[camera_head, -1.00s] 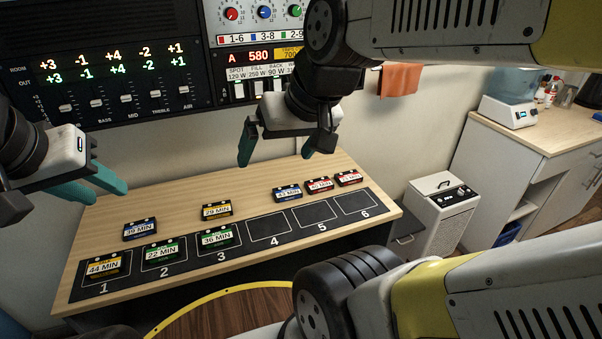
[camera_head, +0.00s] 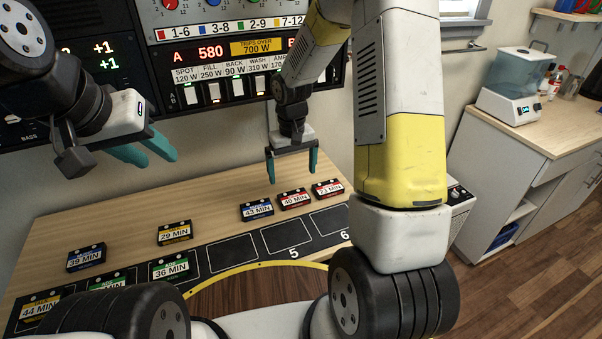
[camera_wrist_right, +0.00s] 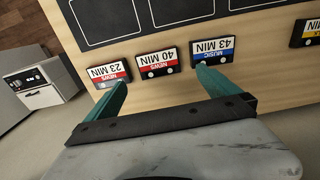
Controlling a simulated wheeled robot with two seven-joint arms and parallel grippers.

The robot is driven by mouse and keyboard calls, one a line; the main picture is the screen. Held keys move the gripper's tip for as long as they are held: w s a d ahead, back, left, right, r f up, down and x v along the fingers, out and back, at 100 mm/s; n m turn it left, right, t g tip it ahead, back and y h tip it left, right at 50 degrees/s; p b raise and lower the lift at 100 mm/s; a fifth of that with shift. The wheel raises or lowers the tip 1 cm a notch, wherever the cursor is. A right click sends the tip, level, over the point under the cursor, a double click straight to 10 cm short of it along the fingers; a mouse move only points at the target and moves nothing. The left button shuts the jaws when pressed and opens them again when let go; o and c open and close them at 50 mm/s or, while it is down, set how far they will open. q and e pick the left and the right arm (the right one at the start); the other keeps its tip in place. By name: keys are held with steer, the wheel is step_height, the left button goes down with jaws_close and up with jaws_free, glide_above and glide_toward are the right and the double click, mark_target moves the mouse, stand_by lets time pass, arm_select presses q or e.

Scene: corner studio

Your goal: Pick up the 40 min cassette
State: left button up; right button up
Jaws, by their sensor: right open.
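The 40 min cassette (camera_head: 294,199) has a red and white label and lies on the wooden desk, between the blue 43 min cassette (camera_head: 257,208) and the red 23 min cassette (camera_head: 327,189). My right gripper (camera_head: 292,178) is open and empty, above and behind this row, pointing down. In the right wrist view the 40 min cassette (camera_wrist_right: 158,65) appears upside down between my open fingertips (camera_wrist_right: 161,77), with the right-hand fingertip overlapping the edge of the 43 min cassette. I cannot tell the exact height. My left gripper (camera_head: 160,161) is open and empty at the upper left.
A black mat (camera_head: 230,254) with numbered slots runs along the desk front; slots 4 and 5 are bare. The green 36 min cassette (camera_head: 171,267), yellow 29 min cassette (camera_head: 175,232) and blue 39 min cassette (camera_head: 86,257) lie further left. A switch panel (camera_head: 240,88) stands behind the desk.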

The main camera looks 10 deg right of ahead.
mark_target(294, 196)
steer(key=shift+w+d+f, duration=0.15)
steer(key=shift+w+f, duration=0.05)
steer(key=shift+f, duration=0.3)
steer(key=shift+w+d+f, duration=0.1)
steer(key=shift+w+f, duration=0.1)
steer(key=shift+f, duration=0.3)
step_height(294, 196, down, 8)
steer(key=shift+s+a+r, duration=0.1)
steer(key=shift+s+r, duration=0.05)
steer(key=shift+r, duration=0.05)
steer(key=c, duration=1.3)
steer(key=shift+r, duration=0.15)
